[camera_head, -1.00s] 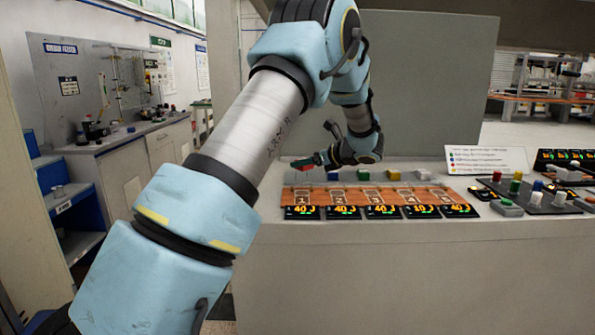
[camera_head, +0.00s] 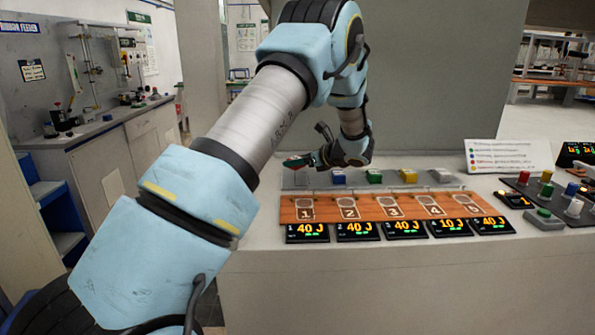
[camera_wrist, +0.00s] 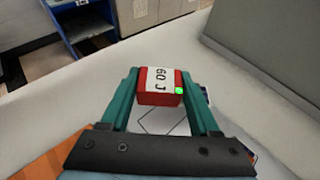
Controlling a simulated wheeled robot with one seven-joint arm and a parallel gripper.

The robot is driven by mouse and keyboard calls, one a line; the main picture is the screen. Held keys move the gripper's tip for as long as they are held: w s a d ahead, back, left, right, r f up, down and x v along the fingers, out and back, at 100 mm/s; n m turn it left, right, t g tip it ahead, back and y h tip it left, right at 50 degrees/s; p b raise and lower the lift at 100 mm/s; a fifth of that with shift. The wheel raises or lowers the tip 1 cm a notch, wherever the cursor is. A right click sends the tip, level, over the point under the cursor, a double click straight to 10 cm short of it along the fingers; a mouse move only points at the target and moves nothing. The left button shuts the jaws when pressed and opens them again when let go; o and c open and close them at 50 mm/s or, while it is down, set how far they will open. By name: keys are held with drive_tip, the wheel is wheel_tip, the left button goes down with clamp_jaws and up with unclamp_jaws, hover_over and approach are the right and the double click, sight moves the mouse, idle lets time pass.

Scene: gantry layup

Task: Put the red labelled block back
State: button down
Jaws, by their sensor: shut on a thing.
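The red block (camera_wrist: 152,97) has a white label reading "60 J" and a green dot at its right edge in the wrist view. My gripper (camera_wrist: 165,88) is shut on it, with a green finger on each side. A dark outlined mark (camera_wrist: 165,122) shows on the white surface beneath the block. In the head view my gripper (camera_head: 297,162) is at the left end of the row of blocks, above the counter (camera_head: 440,270).
A sign (camera_head: 508,155) and a button panel stand right. A grey panel rises behind.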

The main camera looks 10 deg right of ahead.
sight(299, 182)
wheel_tip(299, 182, down, 4)
drive_tip(key=shift+p, duration=0.8)
drive_tip(key=shift+f, duration=0.2)
drive_tip(key=shift+f, duration=0.15)
drive_tip(key=shift+c, duration=0.6)
unclamp_jaws()
drive_tip(key=shift+r, duration=0.2)
drive_tip(key=shift+s+d, duration=0.25)
drive_tip(key=shift+s, duration=0.1)
drive_tip(key=b+v, duration=0.4)
drive_tip(key=v, duration=0.7)
drive_tip(key=shift+r, duration=0.1)
